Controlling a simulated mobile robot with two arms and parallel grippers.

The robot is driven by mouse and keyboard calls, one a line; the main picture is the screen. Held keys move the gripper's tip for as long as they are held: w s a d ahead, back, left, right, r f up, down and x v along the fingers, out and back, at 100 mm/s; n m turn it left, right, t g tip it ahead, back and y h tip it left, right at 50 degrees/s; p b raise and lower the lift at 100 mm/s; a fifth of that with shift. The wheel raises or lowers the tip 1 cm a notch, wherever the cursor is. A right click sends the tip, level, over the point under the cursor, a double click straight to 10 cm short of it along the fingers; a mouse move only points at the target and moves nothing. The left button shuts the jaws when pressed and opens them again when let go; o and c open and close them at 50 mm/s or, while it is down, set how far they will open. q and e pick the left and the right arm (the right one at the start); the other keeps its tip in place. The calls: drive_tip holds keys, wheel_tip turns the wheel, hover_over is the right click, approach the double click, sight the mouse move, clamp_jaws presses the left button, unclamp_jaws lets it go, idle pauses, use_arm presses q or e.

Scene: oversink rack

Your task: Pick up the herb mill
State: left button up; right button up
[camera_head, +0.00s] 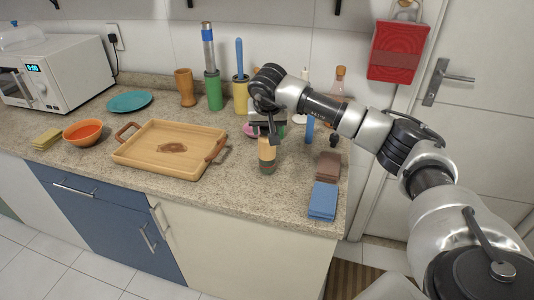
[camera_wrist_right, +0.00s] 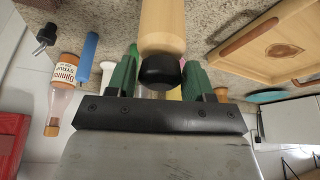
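The herb mill (camera_head: 267,150) appears to be the light-wood cylinder standing upright on the counter, right of the wooden tray, with a darker lower part. In the right wrist view, the mill (camera_wrist_right: 162,28) shows as a light wooden body with a rounded black end towards my gripper. My right gripper (camera_head: 266,133) is just above it and partly hides its top. In the right wrist view, the fingers of my right gripper (camera_wrist_right: 159,77) are apart, one on each side of the black end; I cannot tell whether either touches it. My left gripper is not in view.
The wooden tray (camera_head: 142,151) lies to the left. Brown sponges (camera_head: 328,165) and blue cloths (camera_head: 323,200) lie to the right. Behind stand a green holder (camera_head: 214,92), a yellow holder (camera_head: 240,97) and a sauce bottle (camera_wrist_right: 64,92). The counter in front of the mill is clear.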

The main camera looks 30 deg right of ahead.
clamp_jaws()
drive_tip(key=shift+r, duration=0.15)
